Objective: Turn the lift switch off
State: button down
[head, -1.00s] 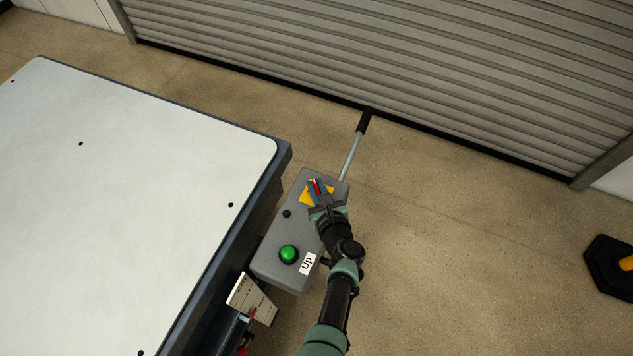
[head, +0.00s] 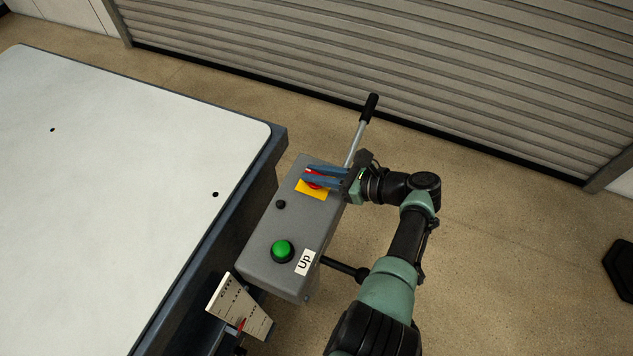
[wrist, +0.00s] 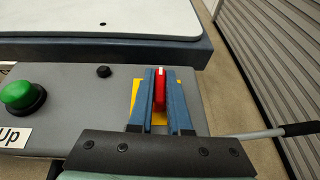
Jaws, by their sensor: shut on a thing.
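The lift switch is a red rotary handle with a white mark (wrist: 159,88) on a yellow plate (head: 312,191), on top of a grey control box (head: 262,243) beside the table. In the head view the red shows only in part between my fingers. My gripper (head: 306,175) comes in from the right, its blue fingers shut on the red handle. In the wrist view my gripper (wrist: 161,72) has a finger on each side of the handle, which lies in line with the fingers. The handle's base is partly hidden.
A green button (head: 282,251) and an "Up" label (head: 305,262) are on the same box, with a small black knob (head: 281,204). A lever with a black grip (head: 369,108) stands beyond the box. The white-topped table (head: 110,190) is at left; open floor lies right.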

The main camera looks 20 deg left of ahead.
jog(key=shift+a+r+n+g+b, duration=0.1)
jog(key=shift+r+n+g+b, duration=0.05)
jog(key=shift+n+g+b, duration=0.45)
jog(key=c, duration=0.9)
grip_release()
jog(key=shift+o, duration=0.2)
jog(key=b+v, duration=0.1)
jog(key=v, duration=1.2)
jog(key=shift+b, duration=0.4)
